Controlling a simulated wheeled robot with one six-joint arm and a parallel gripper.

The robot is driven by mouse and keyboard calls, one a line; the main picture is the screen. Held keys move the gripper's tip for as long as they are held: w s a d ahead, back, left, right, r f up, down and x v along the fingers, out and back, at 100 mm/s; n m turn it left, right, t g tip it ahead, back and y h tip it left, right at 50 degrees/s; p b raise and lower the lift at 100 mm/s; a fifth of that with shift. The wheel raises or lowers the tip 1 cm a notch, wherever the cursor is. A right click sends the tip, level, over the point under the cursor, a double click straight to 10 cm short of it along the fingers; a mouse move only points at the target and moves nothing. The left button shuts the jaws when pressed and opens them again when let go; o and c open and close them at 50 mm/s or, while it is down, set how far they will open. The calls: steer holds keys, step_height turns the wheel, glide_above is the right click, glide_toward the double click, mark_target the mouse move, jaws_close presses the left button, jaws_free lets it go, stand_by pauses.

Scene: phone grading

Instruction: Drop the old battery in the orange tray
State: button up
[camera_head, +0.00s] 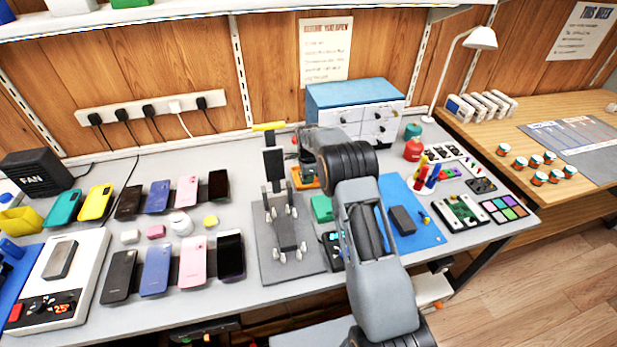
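An orange tray (304,183) shows in part on the bench, left of my arm's wrist. My arm reaches up from the bottom and bends left over the bench at the tray. My gripper (292,153) is mostly hidden by the arm and very small, so I cannot tell whether it is open, shut or holding anything. A dark upright plate (273,164) stands left of the tray on a grey stand (284,232) with several pale clamps. I cannot identify the old battery for certain; a dark grey block (402,220) lies on a blue mat (424,236) to the right.
Two rows of phones (157,268) lie on the left of the bench. A blue-topped drawer cabinet (356,95) stands behind my arm. A red bottle (413,149) and a round tool holder (421,182) stand right of it. A lamp (480,40) rises at the back right.

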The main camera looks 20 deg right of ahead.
steer(key=o, duration=0.4)
steer(key=shift+f, duration=0.15)
steer(key=shift+s, duration=0.1)
steer(key=shift+c, duration=0.6)
steer(key=shift+r, duration=0.25)
steer(key=shift+c, duration=0.2)
steer(key=shift+r, duration=0.15)
steer(key=o, duration=0.3)
steer(key=shift+r+p, duration=0.25)
steer(key=shift+p, duration=0.1)
steer(key=shift+o, duration=0.2)
step_height(320, 180, up, 7)
steer(key=p, duration=0.4)
